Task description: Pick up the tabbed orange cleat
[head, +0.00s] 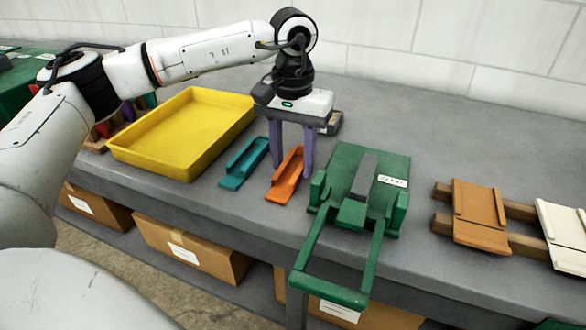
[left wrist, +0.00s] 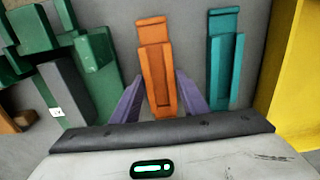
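The orange cleat (head: 287,178) lies flat on the grey bench, a narrow channel shape with a flat tab at one end. It also shows in the left wrist view (left wrist: 154,60), its tab end pointing away from my gripper. My left gripper (head: 292,170) points down over it, its two purple fingers apart. In the left wrist view the fingers of my left gripper (left wrist: 160,86) stand on either side of the cleat. I cannot tell whether they touch it. A similar teal cleat (head: 244,162) lies beside it. My right gripper is not in view.
A yellow tray (head: 185,130) stands left of the teal cleat. A green bending tool (head: 345,165) with a long handle is close on the right. Further right, an orange-brown plate (head: 480,214) and a white plate (head: 565,235) rest on wooden rails.

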